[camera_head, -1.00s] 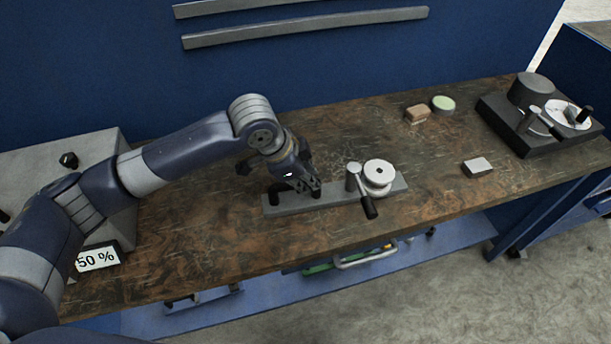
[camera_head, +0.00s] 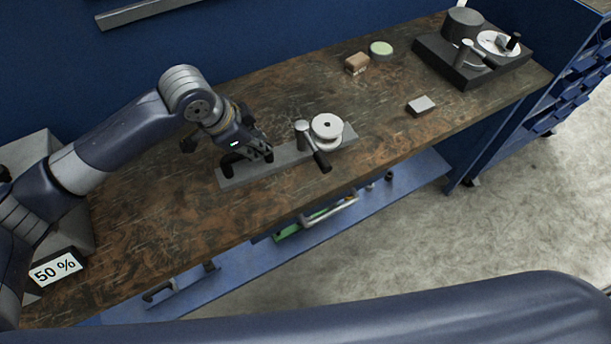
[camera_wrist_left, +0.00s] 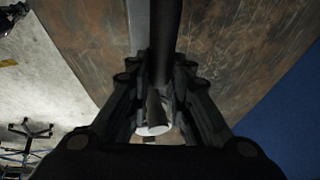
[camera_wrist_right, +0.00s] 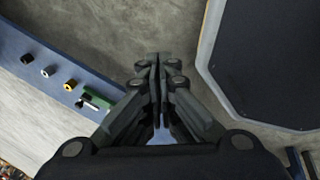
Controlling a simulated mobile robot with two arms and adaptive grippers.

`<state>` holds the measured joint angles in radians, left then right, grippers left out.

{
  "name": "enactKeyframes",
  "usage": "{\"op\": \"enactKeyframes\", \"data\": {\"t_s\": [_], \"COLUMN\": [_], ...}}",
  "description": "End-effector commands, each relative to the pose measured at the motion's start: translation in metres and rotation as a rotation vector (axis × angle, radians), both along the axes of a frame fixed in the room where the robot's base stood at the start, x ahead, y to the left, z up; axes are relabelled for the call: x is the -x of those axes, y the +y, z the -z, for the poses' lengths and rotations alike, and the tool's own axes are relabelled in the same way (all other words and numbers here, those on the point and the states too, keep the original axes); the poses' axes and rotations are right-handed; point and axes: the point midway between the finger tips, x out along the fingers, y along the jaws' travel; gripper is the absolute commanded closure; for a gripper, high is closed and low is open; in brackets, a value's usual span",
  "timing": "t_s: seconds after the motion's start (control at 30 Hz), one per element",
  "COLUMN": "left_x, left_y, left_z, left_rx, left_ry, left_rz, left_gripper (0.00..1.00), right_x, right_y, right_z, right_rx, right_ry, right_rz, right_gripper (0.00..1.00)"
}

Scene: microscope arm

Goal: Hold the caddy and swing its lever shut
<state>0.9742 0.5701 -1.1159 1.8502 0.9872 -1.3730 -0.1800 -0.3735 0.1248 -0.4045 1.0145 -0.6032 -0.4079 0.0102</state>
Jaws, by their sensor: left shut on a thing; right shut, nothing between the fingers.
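The caddy is a flat grey bar (camera_head: 286,158) lying on the worktable, with a black handle at its left end and a white round disc (camera_head: 327,126) at its right end. A lever with a black grip (camera_head: 322,161) stands next to the disc by a grey post (camera_head: 302,130). The grip points toward the table's front edge. My left gripper (camera_head: 257,155) is shut on the black handle, whose dark bar (camera_wrist_left: 165,45) runs between the fingers in the left wrist view. My right gripper (camera_wrist_right: 157,60) is shut and empty, away from the caddy.
A brown block (camera_head: 357,64), a pale green round tin (camera_head: 381,49) and a small grey block (camera_head: 421,105) lie farther right. A dark device with a white dial (camera_head: 470,55) stands at the far right. A blue shelf (camera_head: 410,180) is below the table. Table around the lever is clear.

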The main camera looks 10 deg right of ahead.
Motion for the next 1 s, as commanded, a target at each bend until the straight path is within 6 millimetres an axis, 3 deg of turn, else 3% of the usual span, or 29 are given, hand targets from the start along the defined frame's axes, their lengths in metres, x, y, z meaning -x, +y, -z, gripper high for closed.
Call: {"op": "enactKeyframes", "data": {"t_s": [0.27,0.5,0.8,0.9,1.0], "left_x": [-0.001,-0.001,-0.001,-0.001,-0.001], "left_y": [0.001,0.001,0.001,0.000,0.001], "left_z": [0.000,-0.001,-0.001,-0.001,-0.001], "left_rx": [-0.001,-0.001,0.000,0.000,0.000], "left_ry": [-0.001,-0.001,-0.001,-0.001,-0.001], "left_rz": [-0.001,-0.002,-0.002,-0.002,-0.002], "left_gripper": [1.00,1.00,1.00,1.00,1.00], "right_x": [-0.074,-0.123,-0.143,-0.141,-0.138], "right_y": [0.053,0.107,0.162,0.170,0.174], "right_z": [-0.085,-0.195,-0.363,-0.407,-0.438], "right_rx": [0.187,0.353,0.537,0.580,0.610], "right_ry": [-0.275,-0.581,-0.992,-1.094,-1.164], "right_rz": [-0.370,-0.572,-0.643,-0.633,-0.618], "right_gripper": [1.00,1.00,1.00,1.00,1.00]}}
